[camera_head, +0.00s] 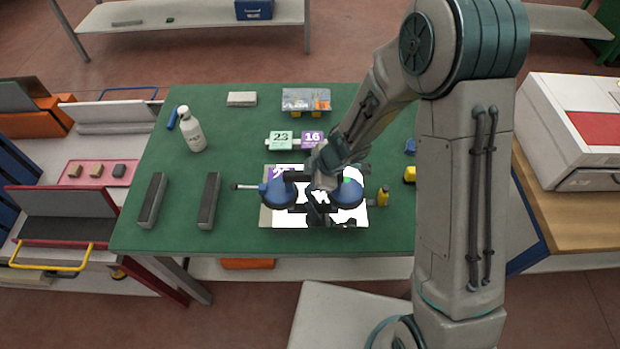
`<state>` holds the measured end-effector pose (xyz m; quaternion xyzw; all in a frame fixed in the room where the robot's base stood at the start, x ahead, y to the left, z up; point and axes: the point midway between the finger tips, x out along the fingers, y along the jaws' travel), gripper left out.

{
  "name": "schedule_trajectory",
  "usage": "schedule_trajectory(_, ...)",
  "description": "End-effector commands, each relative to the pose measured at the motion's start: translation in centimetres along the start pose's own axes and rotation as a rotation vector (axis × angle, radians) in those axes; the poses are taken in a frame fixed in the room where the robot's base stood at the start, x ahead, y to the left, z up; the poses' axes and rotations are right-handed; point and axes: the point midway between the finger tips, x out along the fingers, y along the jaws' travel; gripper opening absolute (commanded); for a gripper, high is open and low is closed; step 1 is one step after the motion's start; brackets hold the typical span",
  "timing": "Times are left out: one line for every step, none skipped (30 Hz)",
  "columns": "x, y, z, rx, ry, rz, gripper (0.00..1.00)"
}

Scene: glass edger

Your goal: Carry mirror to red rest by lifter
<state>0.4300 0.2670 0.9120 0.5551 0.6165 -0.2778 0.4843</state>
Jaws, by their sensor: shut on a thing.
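The mirror (300,218) is a bright, nearly white flat panel over the green table, on or just above it; I cannot tell which. The lifter, with two blue suction cups (278,192) joined by a dark bar, sits over the mirror. My gripper (322,190) is at the middle of the lifter and shut on it; the arm hides part of its grip. The red rest (60,206) stands left of the table, dark red with a grey lining and a yellow handle in front.
Two grey bars (208,202) lie left of the mirror, and a white bottle (192,130) stands behind them. Number tags (281,140) and a clear box (306,99) are behind the mirror. A yellow bottle (383,196) is at its right. White (118,114) and orange rests (50,117) stand farther back left.

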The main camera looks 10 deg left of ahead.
Motion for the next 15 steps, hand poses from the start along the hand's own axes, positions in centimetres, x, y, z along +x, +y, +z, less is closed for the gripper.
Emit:
schedule_trajectory(-0.14,0.17,-0.14,-0.001,0.002,0.004,0.0)
schedule_trajectory(-0.13,0.16,-0.14,-0.001,0.002,0.004,0.0)
schedule_trajectory(-0.11,0.16,-0.13,-0.001,0.002,0.003,0.0)
schedule_trajectory(-0.09,0.15,-0.12,-0.001,0.002,0.003,0.0)
schedule_trajectory(-0.07,0.15,-0.12,-0.001,0.002,0.003,0.0)
schedule_trajectory(-0.04,0.14,-0.11,-0.001,0.002,0.003,0.0)
schedule_trajectory(-0.01,0.14,-0.1,-0.001,0.002,0.003,0.0)
schedule_trajectory(0.02,0.13,-0.08,-0.001,0.002,0.003,0.0)
schedule_trajectory(0.07,0.12,-0.07,-0.001,0.002,0.003,0.0)
schedule_trajectory(0.1,0.11,-0.05,-0.001,0.002,0.003,0.0)
schedule_trajectory(0.14,0.1,-0.04,-0.001,0.002,0.003,0.0)
schedule_trajectory(0.18,0.09,-0.02,-0.001,0.002,0.003,0.0)
schedule_trajectory(0.21,0.09,-0.01,-0.001,0.002,0.003,0.0)
schedule_trajectory(0.25,0.08,0.0,-0.001,0.002,0.003,0.0)
schedule_trajectory(0.29,0.07,0.02,-0.001,0.002,0.003,0.0)
